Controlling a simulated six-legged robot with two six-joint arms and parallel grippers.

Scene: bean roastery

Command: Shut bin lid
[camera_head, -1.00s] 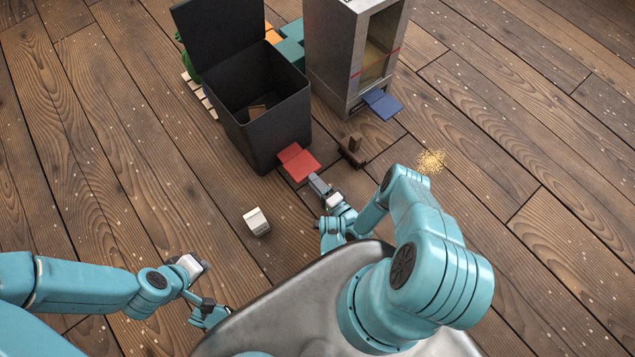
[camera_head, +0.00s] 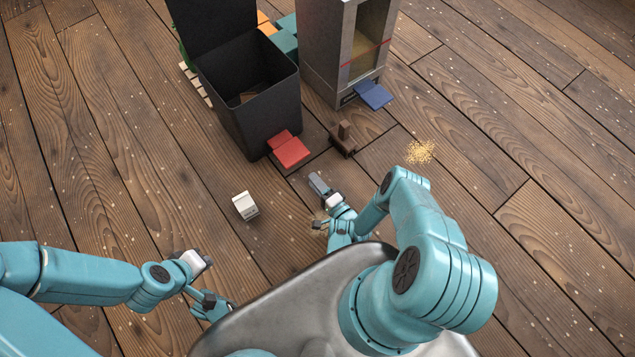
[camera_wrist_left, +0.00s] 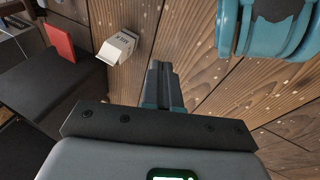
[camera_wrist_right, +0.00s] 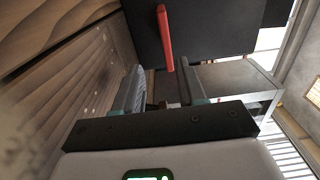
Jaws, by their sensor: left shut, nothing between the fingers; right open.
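The dark bin (camera_head: 262,115) stands at the upper middle of the head view. Its lid (camera_head: 212,25) is up, leaning back past upright, and the mouth is open. A small brown piece lies inside. A red pedal (camera_head: 290,151) sticks out at the base; it looks like a thin red bar in the right wrist view (camera_wrist_right: 165,38). My right gripper (camera_head: 319,184) is open and empty, low over the floor, a short gap nearer me than the pedal. My left gripper (camera_head: 205,260) is shut and empty, left of my body, apart from the bin.
A white carton (camera_head: 245,206) stands on the floor between my grippers and the bin. A grey dispenser (camera_head: 335,60) with a blue flap (camera_head: 374,95) stands right of the bin. A brown wooden object (camera_head: 343,140) and spilled grains (camera_head: 420,151) lie on the floor. Free floor is left.

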